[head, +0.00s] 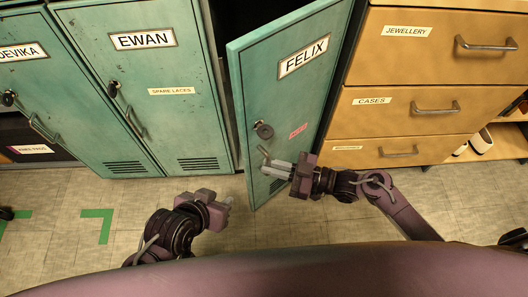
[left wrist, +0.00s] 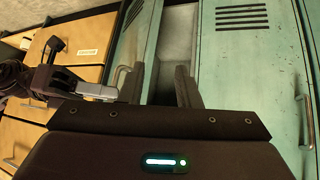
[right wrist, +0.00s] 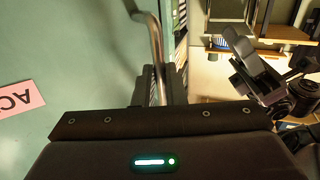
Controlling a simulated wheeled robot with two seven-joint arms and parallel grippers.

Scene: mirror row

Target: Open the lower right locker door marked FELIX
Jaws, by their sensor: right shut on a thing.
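The teal locker door marked FELIX (head: 290,90) stands ajar, swung outward, with a dark gap along its left edge. Its handle (head: 264,153) is a bent metal bar below a round lock (head: 263,130). My right gripper (head: 279,170) is shut on this handle; in the right wrist view the bar (right wrist: 155,45) runs down between the fingers (right wrist: 160,88). My left gripper (head: 229,203) is open and empty, low in front of the gap, apart from the door. In the left wrist view, the pale locker interior (left wrist: 178,50) shows beyond its spread fingers (left wrist: 161,88).
The shut EWAN door (head: 150,80) and DEVIKA door (head: 45,80) lie to the left. Wooden drawers (head: 432,90) with metal handles stand close on the right. The tiled floor (head: 130,200) in front is mostly clear, with green tape marks (head: 97,215).

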